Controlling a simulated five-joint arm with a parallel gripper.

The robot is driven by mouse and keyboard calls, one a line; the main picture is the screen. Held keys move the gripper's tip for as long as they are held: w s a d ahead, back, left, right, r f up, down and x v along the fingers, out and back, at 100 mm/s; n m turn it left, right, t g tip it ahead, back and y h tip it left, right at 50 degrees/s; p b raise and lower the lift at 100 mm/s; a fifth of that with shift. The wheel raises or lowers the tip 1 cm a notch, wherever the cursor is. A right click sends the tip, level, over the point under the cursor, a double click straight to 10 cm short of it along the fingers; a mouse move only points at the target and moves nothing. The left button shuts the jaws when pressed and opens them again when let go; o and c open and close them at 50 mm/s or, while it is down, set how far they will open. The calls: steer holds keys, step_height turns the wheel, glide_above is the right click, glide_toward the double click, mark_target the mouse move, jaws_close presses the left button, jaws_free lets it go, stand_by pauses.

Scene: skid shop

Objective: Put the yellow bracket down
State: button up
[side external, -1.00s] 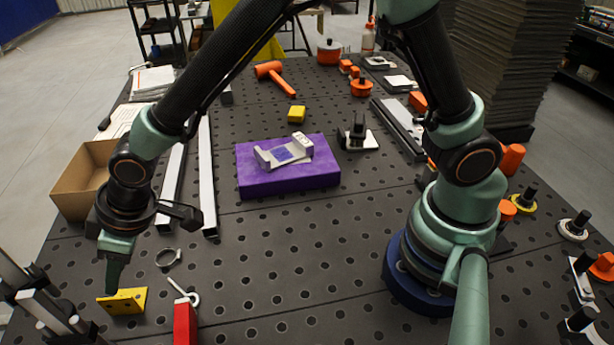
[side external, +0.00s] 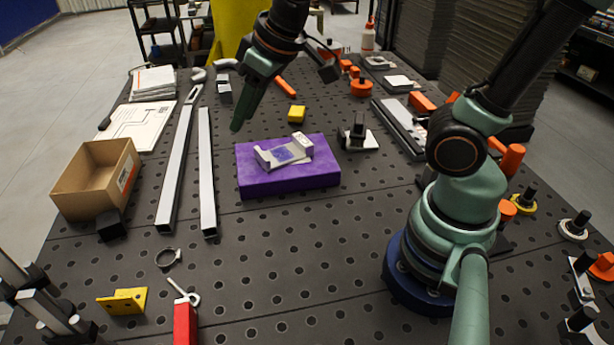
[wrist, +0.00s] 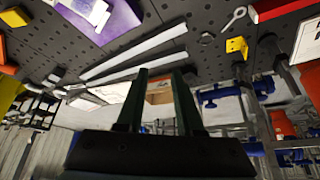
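The yellow bracket (side external: 122,301) lies on the dark perforated table at the front left. It also shows in the wrist view (wrist: 236,46), upper right, apart from my fingers. My gripper (side external: 240,110) hangs above the table behind and left of the purple block, far from the bracket. In the wrist view my gripper (wrist: 160,82) has its two fingers apart with nothing held between them.
A purple block (side external: 290,181) with a pale bracket-like part (side external: 284,153) on it sits mid-table. Two metal bars (side external: 179,170), a cardboard box (side external: 95,182) and a ring clamp (side external: 168,258) lie left. The front middle is clear.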

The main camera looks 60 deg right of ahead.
steer(key=shift+o, duration=1)
steer(key=s+d+m+h, duration=0.1)
steer(key=s+d+m, duration=0.1)
steer(key=s+d, duration=0.3)
steer(key=shift+s+d+r, duration=0.3)
steer(key=shift+d, duration=0.75)
steer(key=shift+w, duration=0.1)
